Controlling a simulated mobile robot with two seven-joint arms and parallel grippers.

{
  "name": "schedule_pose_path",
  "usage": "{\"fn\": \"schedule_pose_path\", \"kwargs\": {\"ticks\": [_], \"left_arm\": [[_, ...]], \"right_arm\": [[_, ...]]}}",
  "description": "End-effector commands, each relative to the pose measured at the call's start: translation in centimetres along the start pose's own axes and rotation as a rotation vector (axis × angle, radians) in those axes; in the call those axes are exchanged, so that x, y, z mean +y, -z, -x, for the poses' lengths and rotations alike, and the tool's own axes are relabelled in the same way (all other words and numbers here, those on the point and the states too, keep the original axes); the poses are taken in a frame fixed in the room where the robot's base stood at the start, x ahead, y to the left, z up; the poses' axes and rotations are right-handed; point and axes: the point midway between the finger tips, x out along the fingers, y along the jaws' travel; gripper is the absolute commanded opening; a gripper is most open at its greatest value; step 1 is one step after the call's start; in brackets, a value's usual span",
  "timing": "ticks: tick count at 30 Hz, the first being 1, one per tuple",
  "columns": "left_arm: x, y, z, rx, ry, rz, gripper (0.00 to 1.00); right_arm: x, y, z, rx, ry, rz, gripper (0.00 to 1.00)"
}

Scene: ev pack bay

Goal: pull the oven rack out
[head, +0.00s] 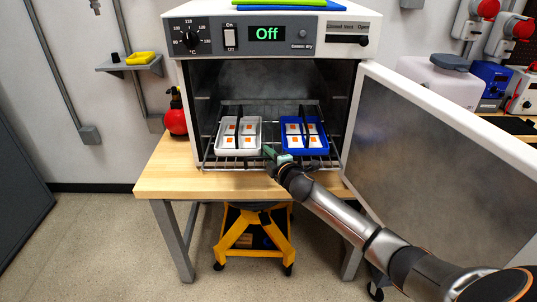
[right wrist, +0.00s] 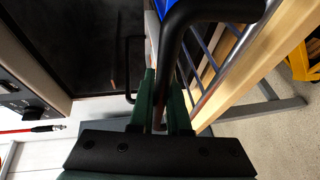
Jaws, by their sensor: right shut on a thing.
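The oven rack (head: 222,162) is a wire shelf low in the open oven, its front edge at the oven mouth. It carries a white tray (head: 220,151) and a blue tray (head: 318,150), each with several white packs with orange squares. My right gripper (head: 270,152) is at the rack's front edge, between the trays. The fingertips are partly hidden. My left gripper is out of view.
The oven door (head: 430,150) stands wide open to the right, beside my right arm. The oven display (head: 267,34) reads Off. The wooden bench (head: 175,175) has a narrow clear strip before the oven.

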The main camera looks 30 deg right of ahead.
Motion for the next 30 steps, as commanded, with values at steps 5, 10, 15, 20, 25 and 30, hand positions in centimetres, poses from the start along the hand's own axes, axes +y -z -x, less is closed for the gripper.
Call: {"fn": "schedule_pose_path", "kwargs": {"ticks": [5,10,15,20,25,30], "left_arm": [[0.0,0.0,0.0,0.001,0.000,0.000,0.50],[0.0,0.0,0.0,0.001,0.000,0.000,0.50],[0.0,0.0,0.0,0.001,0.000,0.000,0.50],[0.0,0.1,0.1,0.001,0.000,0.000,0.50],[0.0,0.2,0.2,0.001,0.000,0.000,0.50],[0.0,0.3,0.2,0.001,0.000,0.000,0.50]], "right_arm": [[0.0,-0.1,0.0,-0.002,0.001,0.000,0.21],[0.0,-0.1,0.0,-0.001,0.001,0.000,0.27],[0.0,0.0,0.1,0.000,0.000,0.000,0.27],[-0.1,-0.1,1.1,0.000,0.001,0.002,0.27],[-0.1,-0.1,3.5,0.000,0.002,0.002,0.27],[-0.2,0.0,6.4,0.001,0.002,0.003,0.27]]}}
